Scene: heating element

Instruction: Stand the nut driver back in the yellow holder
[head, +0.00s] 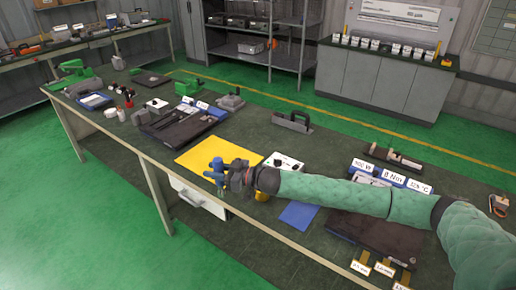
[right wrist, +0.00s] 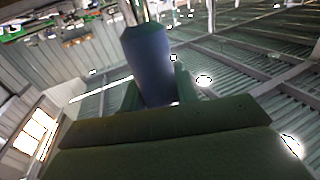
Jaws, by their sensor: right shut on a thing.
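The nut driver has a blue handle (right wrist: 147,62) and a metal shaft (right wrist: 134,12) in the right wrist view. My right gripper (head: 222,177) is shut on the handle and holds it over the bench near the front edge of the yellow mat, with blue showing at the fingers in the head view. A small yellow piece (head: 261,196) shows just below my right wrist, mostly hidden by it. I cannot tell whether it is the yellow holder. My left gripper is not in view.
The yellow mat (head: 210,154) lies flat on the long dark bench (head: 330,140). A white box (head: 284,163) with black knobs stands behind my wrist. A blue mat (head: 298,215) and a dark tray (head: 372,232) lie at the right. Labelled blue blocks (head: 392,176) stand beyond my forearm.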

